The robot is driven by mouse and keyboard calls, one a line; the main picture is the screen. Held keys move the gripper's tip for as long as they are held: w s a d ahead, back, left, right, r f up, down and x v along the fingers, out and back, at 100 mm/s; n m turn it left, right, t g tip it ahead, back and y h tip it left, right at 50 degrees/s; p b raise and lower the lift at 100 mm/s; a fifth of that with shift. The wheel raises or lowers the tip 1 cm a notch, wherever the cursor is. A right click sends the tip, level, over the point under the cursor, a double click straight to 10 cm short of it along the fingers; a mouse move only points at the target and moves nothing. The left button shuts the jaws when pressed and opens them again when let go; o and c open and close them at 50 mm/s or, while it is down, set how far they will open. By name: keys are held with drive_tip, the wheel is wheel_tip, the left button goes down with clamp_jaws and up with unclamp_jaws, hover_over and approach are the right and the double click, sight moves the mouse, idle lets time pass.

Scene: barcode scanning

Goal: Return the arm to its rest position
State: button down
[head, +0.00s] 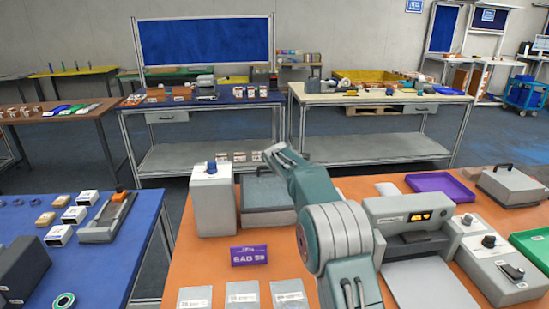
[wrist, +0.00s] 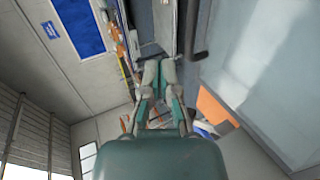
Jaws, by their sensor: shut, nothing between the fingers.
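My arm (head: 340,235) rises from the bottom of the head view, in front of the orange table (head: 190,265), and bends up and left over it. In the head view the fingers are too small and turned away to make out clearly.
The orange table holds a white box (head: 212,200), a grey case (head: 266,195), a purple BAG sign (head: 249,256), several labelled packets, a grey device with a lit display (head: 405,220), a purple tray (head: 440,186) and a green tray (head: 530,246). A blue table (head: 110,255) stands left.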

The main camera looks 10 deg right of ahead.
drive_tip(key=s+d+r+m+g, duration=0.1)
drive_tip(key=s+d+r+m, duration=0.15)
drive_tip(key=s, duration=0.75)
drive_tip(key=s+d+r+m+g+h, duration=0.1)
drive_tip(key=s+r+m, duration=0.3)
drive_tip(key=s, duration=0.6)
drive_tip(key=s+d+r+m+g, duration=0.2)
drive_tip(key=s+r+m, duration=0.15)
drive_tip(key=s, duration=0.65)
drive_tip(key=s+f+m+g, duration=0.1)
drive_tip(key=s+f+m, duration=0.3)
drive_tip(key=s, duration=1)
drive_tip(key=s+f+m+g+y, duration=0.1)
drive_tip(key=s+f+m, duration=0.3)
drive_tip(key=s, duration=1)
drive_tip(key=shift+s+a+f+g, duration=0.15)
drive_tip(key=shift+s+f+g, duration=0.2)
drive_tip(key=shift+g, duration=0.25)
